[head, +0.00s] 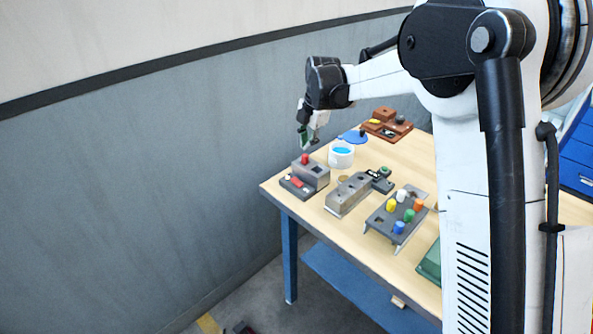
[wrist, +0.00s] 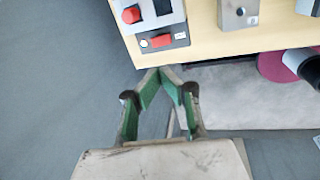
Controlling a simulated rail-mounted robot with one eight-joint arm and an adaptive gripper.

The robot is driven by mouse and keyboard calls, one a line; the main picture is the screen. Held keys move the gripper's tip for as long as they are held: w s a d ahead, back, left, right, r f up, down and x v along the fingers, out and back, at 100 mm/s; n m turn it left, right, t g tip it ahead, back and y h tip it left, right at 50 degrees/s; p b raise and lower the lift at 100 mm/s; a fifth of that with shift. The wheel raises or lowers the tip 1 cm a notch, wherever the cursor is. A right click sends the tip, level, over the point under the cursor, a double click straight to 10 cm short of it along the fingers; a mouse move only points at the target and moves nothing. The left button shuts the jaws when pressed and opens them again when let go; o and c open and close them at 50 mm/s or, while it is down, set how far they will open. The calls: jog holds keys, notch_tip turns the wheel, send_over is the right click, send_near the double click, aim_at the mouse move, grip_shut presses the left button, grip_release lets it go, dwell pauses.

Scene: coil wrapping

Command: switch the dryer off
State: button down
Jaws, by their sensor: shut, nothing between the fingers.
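A grey box-shaped unit (head: 312,171) with a red knob on top and a red switch (head: 296,183) on its low dark front sits at the table's near left corner. It seems to be the dryer; no readable label confirms it. In the wrist view its red knob (wrist: 131,14) and red rocker switch (wrist: 161,41) show at the top, with small pale marks beside the switch. My gripper (head: 304,146) is above and behind the unit in the head view, apart from it. In the wrist view its green-padded fingers (wrist: 160,72) meet at the tips, empty, below the switch panel.
A white pot (head: 341,158) with blue inside, a long grey device (head: 348,194) and a rack of coloured pegs (head: 396,220) stand to the right. A brown block unit (head: 388,125) is behind. The wooden table (head: 412,258) ends at its left edge, near the grey wall (head: 130,190).

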aim_at(295, 179)
jog(key=shift+n, duration=0.6)
jog(key=p+x, duration=0.1)
jog(key=x, duration=0.4)
jog(key=p+x, duration=0.1)
jog(key=x, duration=1)
jog(key=shift+w+a+r+p, duration=0.15)
jog(key=shift+a+p, duration=0.1)
jog(key=shift+p, duration=0.15)
